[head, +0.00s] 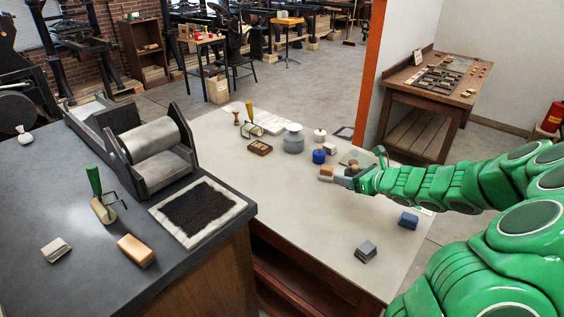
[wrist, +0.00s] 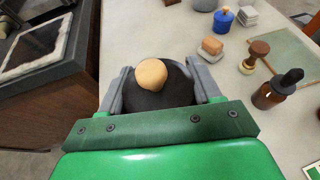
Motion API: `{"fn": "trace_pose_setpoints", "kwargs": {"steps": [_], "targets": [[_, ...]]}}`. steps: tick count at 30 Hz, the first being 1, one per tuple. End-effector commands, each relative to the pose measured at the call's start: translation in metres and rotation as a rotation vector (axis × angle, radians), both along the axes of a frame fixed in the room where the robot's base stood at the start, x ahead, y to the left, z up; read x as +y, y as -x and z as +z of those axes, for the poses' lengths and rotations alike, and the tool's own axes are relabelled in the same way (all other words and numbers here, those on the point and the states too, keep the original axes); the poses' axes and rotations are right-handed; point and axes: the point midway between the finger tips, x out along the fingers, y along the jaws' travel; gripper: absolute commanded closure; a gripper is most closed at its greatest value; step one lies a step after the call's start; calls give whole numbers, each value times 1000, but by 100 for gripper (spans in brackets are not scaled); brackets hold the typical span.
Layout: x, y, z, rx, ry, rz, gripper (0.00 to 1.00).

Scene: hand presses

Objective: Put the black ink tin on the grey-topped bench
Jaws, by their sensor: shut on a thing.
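My gripper (wrist: 152,92) is shut on a round black thing with a tan knob on top (wrist: 150,99), the only thing in view that fits the black ink tin. It sits between the two grey fingers in the wrist view. In the head view my gripper (head: 343,181) is over the light grey-topped bench (head: 310,220), to the right of its middle. The gripper mostly hides the held thing there. I cannot tell whether it touches the top.
A tan block (wrist: 210,46), a blue tin (wrist: 222,18), a wooden-handled stamp (wrist: 255,57) and a dropper bottle (wrist: 275,90) stand close by. A grey tin (head: 293,139) is farther back. A grey block (head: 366,252) is nearer. The dark bench (head: 80,210) with a press adjoins. The front middle is clear.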

Motion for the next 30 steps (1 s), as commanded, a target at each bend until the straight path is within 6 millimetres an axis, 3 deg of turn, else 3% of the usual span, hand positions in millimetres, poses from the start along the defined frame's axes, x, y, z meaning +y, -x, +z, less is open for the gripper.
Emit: {"fn": "trace_pose_setpoints", "kwargs": {"steps": [3,9,22,30], "targets": [[0,0,-30,6,-6,-1,78],[0,0,-65,3,-4,-1,78],[0,-1,-95,-1,-1,-1,78],[0,0,-126,2,0,1,78]]}}
